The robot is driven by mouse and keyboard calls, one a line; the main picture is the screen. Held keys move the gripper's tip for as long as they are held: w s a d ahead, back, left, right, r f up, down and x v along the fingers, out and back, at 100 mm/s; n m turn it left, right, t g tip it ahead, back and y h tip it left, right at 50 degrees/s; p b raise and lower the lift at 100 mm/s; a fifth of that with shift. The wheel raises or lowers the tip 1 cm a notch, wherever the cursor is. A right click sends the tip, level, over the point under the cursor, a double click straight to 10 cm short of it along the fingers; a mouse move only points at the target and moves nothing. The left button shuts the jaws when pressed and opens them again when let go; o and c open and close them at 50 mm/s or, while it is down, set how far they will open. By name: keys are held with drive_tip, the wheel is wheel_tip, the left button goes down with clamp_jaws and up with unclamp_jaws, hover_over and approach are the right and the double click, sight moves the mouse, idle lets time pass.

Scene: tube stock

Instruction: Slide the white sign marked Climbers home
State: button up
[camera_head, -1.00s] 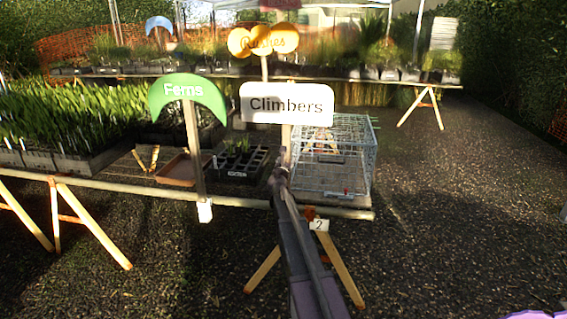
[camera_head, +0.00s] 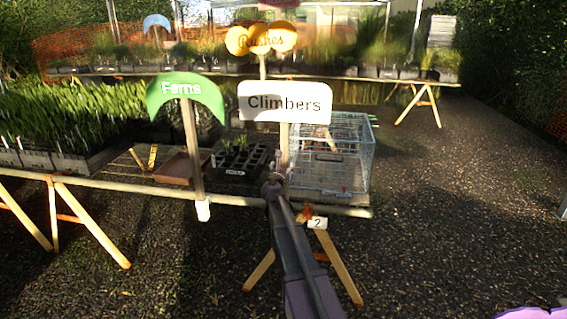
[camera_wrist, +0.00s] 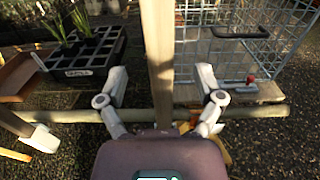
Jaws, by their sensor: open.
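The white sign marked Climbers (camera_head: 285,102) stands on a wooden post at the front edge of the bench, leaning slightly in the head view. In the wrist view its wooden post (camera_wrist: 158,60) runs upright between the two fingers of my gripper (camera_wrist: 160,88). The fingers are open, one on each side of the post, with a gap on both sides. In the head view my gripper (camera_head: 277,182) is at the post below the sign board, and my arm hides the lower part of the post.
A green Ferns sign (camera_head: 186,92) on its post stands to the left. A black cell tray (camera_head: 243,160) and a wire cage (camera_head: 345,165) sit on the bench behind the post. A front rail (camera_wrist: 260,112) crosses below. Gravel ground is open at the right.

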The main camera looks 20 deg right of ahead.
drive_tip(key=v, duration=0.6)
drive_tip(key=shift+s, duration=0.2)
drive_tip(key=shift+a, duration=0.15)
idle(0.5)
drive_tip(key=s+a+f+n+g+y+p, duration=0.1)
drive_tip(key=s+a+n+y+p, duration=0.25)
drive_tip(key=a+n+y, duration=0.65)
drive_tip(key=s+a+f+n+g+y+p, duration=0.15)
drive_tip(key=s+a+n+y, duration=0.3)
drive_tip(key=a+n, duration=1.1)
drive_tip(key=s+d+f+n+g+h+p, duration=0.2)
drive_tip(key=s+n+g, duration=0.4)
drive_tip(key=s, duration=0.5)
drive_tip(key=s+d+f+n+g+h+p, duration=0.1)
drive_tip(key=s+f+n+g+h+p, duration=0.1)
drive_tip(key=s+n+g, duration=0.4)
drive_tip(key=s+f+n+p, duration=0.1)
drive_tip(key=s+n, duration=0.4)
drive_tip(key=s, duration=0.1)
drive_tip(key=shift+s+d+f+p, duration=0.2)
drive_tip(key=shift+s+d+p, duration=0.1)
drive_tip(key=shift+d, duration=0.1)
drive_tip(key=shift+w+g+h, duration=0.1)
drive_tip(key=shift+g+h, duration=0.15)
